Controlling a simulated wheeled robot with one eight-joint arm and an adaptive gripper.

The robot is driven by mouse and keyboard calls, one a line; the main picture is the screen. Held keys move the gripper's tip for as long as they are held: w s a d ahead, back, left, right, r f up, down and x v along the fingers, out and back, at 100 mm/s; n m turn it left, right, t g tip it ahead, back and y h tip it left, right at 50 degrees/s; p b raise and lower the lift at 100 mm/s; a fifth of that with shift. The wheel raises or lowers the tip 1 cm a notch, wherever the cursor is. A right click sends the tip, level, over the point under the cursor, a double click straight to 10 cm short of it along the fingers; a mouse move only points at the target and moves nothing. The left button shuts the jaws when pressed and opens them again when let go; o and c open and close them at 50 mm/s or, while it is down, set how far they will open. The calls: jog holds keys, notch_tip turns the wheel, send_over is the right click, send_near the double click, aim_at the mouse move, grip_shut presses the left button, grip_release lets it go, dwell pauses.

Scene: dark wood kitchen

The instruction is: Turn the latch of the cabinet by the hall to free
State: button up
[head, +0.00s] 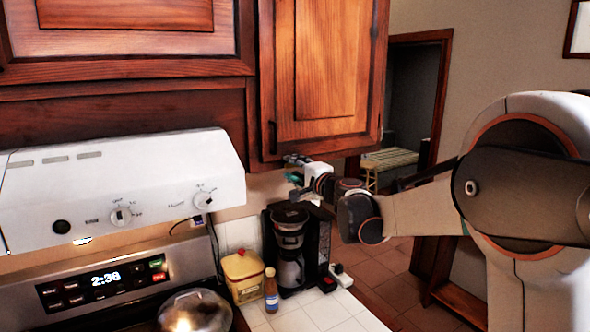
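The cabinet by the hall (325,70) is the reddish wood wall cabinet at the upper middle of the head view, and its door looks closed. A small dark vertical fitting (272,136) is at the door's lower left; I cannot tell whether it is the latch or a handle, nor how it is turned. My gripper (294,177) is just below the cabinet's bottom edge, pointing left, lower than the dark fitting and to its right. Its fingers look spread apart with nothing visible between them. Whether it touches the cabinet's underside is unclear.
A black coffee maker (290,245) stands on the tiled counter below my gripper, with a yellow canister (244,275) and a brown bottle (271,290) beside it. A white range hood (120,190) and stove are at left. The hall doorway (410,100) is at right.

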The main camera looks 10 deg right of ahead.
jog(key=v, duration=1.2)
jog(key=s+a+f+n+g+b, duration=0.3)
jog(key=s+a+f+n+b, duration=0.15)
jog(key=s+f, duration=0.35)
jog(key=s+a+f+n+g+b, duration=0.35)
jog(key=s+a+f+b, duration=0.25)
jog(key=s+f, duration=0.3)
jog(key=s+d+f+n+g+h+b, duration=0.2)
jog(key=s+d+f+n+b, duration=0.1)
jog(key=s+f, duration=0.6)
jog(key=s+d+f+n+g+h+b, duration=0.1)
jog(key=s+d+f+n+h+b, duration=0.2)
jog(key=s+f, duration=0.6)
notch_tip(320, 180, down, 3)
jog(key=d+b, duration=0.2)
jog(key=b, duration=0.1)
jog(key=shift+d+g+h, duration=0.25)
jog(key=shift+g+h, duration=0.05)
jog(key=shift+g, duration=0.05)
